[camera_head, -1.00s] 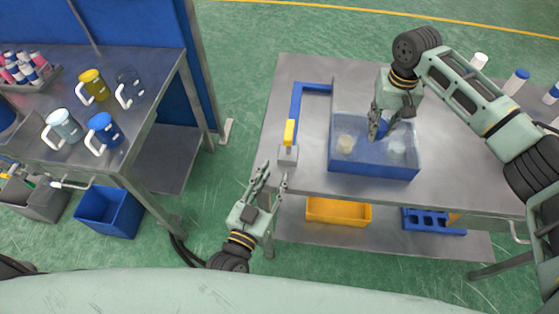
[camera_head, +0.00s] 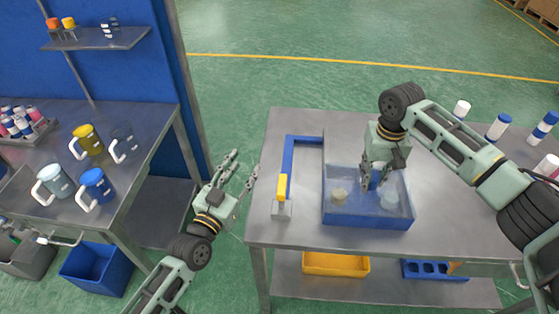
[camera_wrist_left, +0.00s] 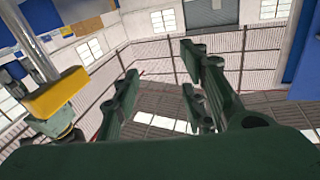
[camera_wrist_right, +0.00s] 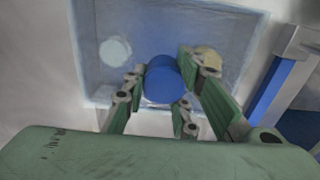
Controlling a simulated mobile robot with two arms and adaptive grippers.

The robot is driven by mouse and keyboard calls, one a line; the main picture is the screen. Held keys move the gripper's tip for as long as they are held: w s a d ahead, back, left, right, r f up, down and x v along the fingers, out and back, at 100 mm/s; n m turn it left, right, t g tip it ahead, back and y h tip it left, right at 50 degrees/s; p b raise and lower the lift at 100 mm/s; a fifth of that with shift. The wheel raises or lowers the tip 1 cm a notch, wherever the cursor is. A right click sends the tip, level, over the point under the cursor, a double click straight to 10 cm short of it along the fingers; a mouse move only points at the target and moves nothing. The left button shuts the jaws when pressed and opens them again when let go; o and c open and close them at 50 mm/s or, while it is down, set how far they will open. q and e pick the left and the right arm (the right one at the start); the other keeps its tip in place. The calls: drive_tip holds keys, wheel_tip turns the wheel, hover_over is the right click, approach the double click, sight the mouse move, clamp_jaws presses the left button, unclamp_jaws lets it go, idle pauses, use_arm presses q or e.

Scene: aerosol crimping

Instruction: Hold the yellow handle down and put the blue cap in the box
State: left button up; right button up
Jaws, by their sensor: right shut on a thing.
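The yellow handle (camera_head: 282,187) stands upright on a small metal base at the left side of the right-hand table. It also shows at the left of the left wrist view (camera_wrist_left: 55,92). My left gripper (camera_head: 244,163) is open and empty, left of the handle and apart from it. My right gripper (camera_head: 374,186) points down into the translucent blue box (camera_head: 365,217). In the right wrist view its fingers are shut on the blue cap (camera_wrist_right: 163,82), over the box floor. The fingers hide the cap in the head view.
A yellowish piece (camera_head: 339,195) and a pale round piece (camera_head: 389,198) lie in the box. A blue frame (camera_head: 288,155) runs behind the handle. Mugs (camera_head: 97,184) stand on the left table.

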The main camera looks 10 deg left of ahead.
use_arm(q)
drive_tip(key=w+d+r+m+g+h, duration=0.3)
drive_tip(key=w+d+r+m, duration=0.15)
drive_tip(key=d, duration=0.35)
drive_tip(key=s+d+r+m+g+h, duration=0.2)
drive_tip(key=d+m+g, duration=0.6)
drive_tip(key=d+m, duration=0.45)
drive_tip(key=m+g+y, duration=0.5)
drive_tip(key=m+y, duration=0.5)
drive_tip(key=m, duration=0.4)
approach(282, 184)
drive_tip(key=f, duration=0.3)
drive_tip(key=w+f, duration=0.1)
drive_tip(key=f, duration=0.6)
drive_tip(key=shift+w+d+f, duration=0.15)
drive_tip(key=shift+w+f, duration=0.1)
drive_tip(key=shift+w, duration=0.05)
drive_tip(key=shift+c, duration=0.5)
clamp_jaws()
